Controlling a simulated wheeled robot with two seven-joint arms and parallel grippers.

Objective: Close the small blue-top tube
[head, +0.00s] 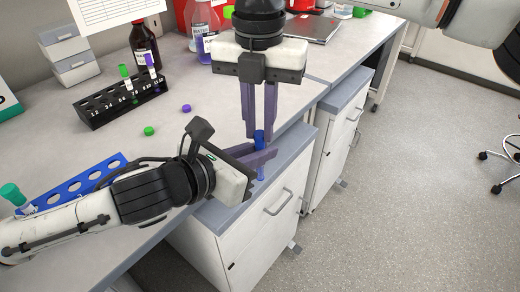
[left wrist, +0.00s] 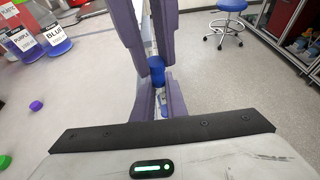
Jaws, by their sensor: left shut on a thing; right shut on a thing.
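The small tube (head: 261,172) with the blue cap (head: 259,137) stands upright over the front edge of the bench, in line with the cap. My left gripper (head: 262,158) reaches in from the left, shut on the tube body. My right gripper (head: 258,132) points straight down from above, its fingers shut on the blue cap. In the left wrist view the cap (left wrist: 157,68) sits between the purple fingers, directly above the tube (left wrist: 164,108). The fingers hide part of both, and I cannot tell if the cap is fully seated.
A blue rack (head: 75,184) lies at the left front, with a green-top tube (head: 13,194) by its end. A black rack (head: 120,98) holds green- and purple-top tubes. Loose green (head: 149,131) and purple (head: 186,108) caps lie on the bench. Bottles stand at the back.

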